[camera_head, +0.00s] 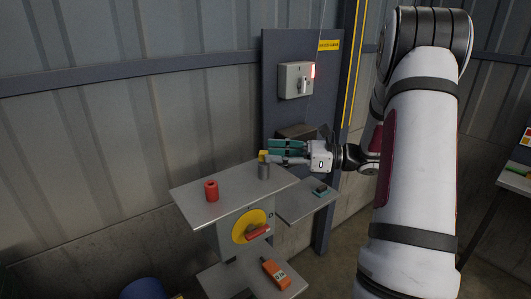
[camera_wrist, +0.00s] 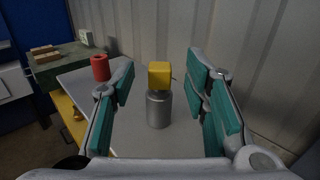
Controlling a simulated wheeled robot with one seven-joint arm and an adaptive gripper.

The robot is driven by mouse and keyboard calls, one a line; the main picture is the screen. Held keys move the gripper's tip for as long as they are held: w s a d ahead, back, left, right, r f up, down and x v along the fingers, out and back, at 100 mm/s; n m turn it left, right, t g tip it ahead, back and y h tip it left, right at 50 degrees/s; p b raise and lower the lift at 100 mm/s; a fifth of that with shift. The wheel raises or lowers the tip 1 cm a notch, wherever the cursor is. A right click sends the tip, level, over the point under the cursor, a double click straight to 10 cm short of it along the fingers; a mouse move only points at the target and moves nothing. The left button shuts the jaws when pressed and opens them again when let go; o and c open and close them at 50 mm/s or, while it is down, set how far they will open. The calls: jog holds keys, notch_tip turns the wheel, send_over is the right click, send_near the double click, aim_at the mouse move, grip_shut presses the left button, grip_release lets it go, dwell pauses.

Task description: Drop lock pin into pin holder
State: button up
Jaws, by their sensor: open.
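The lock pin shows as a yellow block-shaped head (camera_wrist: 159,75) on top of a grey metal cylinder, the pin holder (camera_wrist: 159,109). It looks upright, and any shank is hidden. In the head view the yellow head (camera_head: 263,155) and grey holder (camera_head: 264,171) are near the right end of the upper grey table. My gripper (camera_head: 275,151) reaches in from the right at the height of the yellow head. In the wrist view its teal-padded fingers (camera_wrist: 160,82) are spread wide on either side of the head, with gaps on both sides. It holds nothing.
A red cylinder (camera_head: 211,191) stands on the upper table (camera_head: 232,194) to the left. A yellow disc with a red handle (camera_head: 250,227) is below. An orange device (camera_head: 276,273) lies on the lower shelf. A switch box (camera_head: 296,80) hangs on the panel behind.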

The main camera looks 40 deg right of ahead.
jog(key=v, duration=0.8)
jog(key=shift+s+d, duration=0.15)
jog(key=shift+s, duration=0.05)
jog(key=s+a+r+n+g+h, duration=0.15)
jog(key=a+n+g, duration=0.35)
jog(key=a, duration=0.5)
jog(key=s+a+r+n+g+h, duration=0.15)
jog(key=a+n+g, duration=0.3)
jog(key=a, duration=0.55)
jog(key=s+a+n+t+h+b, duration=0.1)
jog(key=s+a+n+h, duration=0.2)
jog(key=s+n+h, duration=0.2)
jog(key=s+a+r+n+t+h+b, duration=0.1)
jog(key=s+n+h, duration=0.4)
jog(key=n, duration=0.7)
jog(key=shift+s+a+t, duration=0.45)
jog(key=shift+s+a, duration=0.2)
jog(key=shift+a, duration=0.75)
